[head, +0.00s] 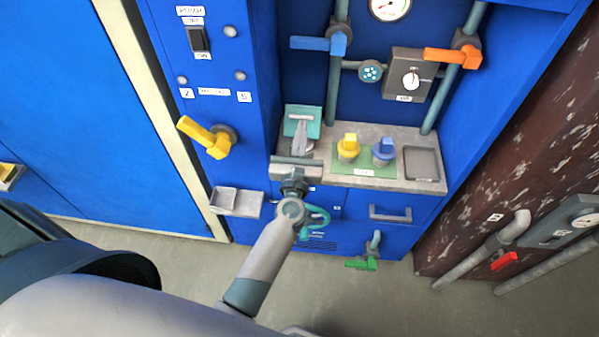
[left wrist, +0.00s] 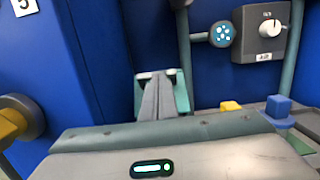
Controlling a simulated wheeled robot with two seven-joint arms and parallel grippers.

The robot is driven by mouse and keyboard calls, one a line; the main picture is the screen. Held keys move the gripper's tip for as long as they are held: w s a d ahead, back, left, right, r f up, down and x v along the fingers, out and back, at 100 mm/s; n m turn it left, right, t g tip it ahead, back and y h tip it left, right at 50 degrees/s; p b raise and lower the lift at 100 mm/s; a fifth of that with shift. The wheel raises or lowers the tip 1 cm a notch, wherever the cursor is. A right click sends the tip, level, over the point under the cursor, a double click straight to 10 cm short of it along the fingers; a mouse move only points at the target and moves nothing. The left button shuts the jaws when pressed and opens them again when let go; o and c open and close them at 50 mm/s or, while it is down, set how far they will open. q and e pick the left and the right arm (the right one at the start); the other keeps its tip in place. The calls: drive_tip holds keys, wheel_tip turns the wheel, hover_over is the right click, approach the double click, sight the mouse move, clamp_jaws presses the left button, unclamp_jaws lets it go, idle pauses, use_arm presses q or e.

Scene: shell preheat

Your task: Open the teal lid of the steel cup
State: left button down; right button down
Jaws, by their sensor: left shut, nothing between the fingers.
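The teal lid (head: 313,129) is at the left end of the grey shelf, with a pale label on it. It also shows in the left wrist view (left wrist: 181,94), behind my fingers. My left gripper (head: 301,127) is shut and empty, its fingertips in front of the lid. In the left wrist view the closed fingers (left wrist: 160,88) overlap the lid's middle; I cannot tell whether they touch it. The steel cup is not clearly visible; my gripper covers the area below the lid. My right gripper is not in view.
A yellow-topped piece (head: 348,149) and a blue-topped piece (head: 383,151) stand right of my gripper on the shelf (head: 400,185). A dark tray (head: 421,163) sits at its right end. A yellow lever (head: 203,135) juts out at left. Pipes and a blue lever (head: 310,43) are above.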

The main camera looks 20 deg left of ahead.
sight(304, 107)
use_arm(q)
drive_tip(key=shift+w+a+r, duration=0.1)
drive_tip(key=shift+w+r, duration=0.2)
drive_tip(key=shift+r, duration=0.2)
drive_tip(key=w+r, duration=0.1)
drive_tip(key=w+r+p, duration=0.1)
drive_tip(key=w+a+p, duration=0.1)
drive_tip(key=w, duration=0.1)
drive_tip(key=shift+r, duration=0.4)
drive_tip(key=x, duration=0.5)
drive_tip(key=r+x, duration=0.1)
drive_tip(key=x, duration=0.1)
drive_tip(key=shift+w+a, duration=0.1)
drive_tip(key=shift+w, duration=0.1)
drive_tip(key=shift+x, duration=0.95)
drive_tip(key=shift+f, duration=0.1)
drive_tip(key=shift+v, duration=3.8)
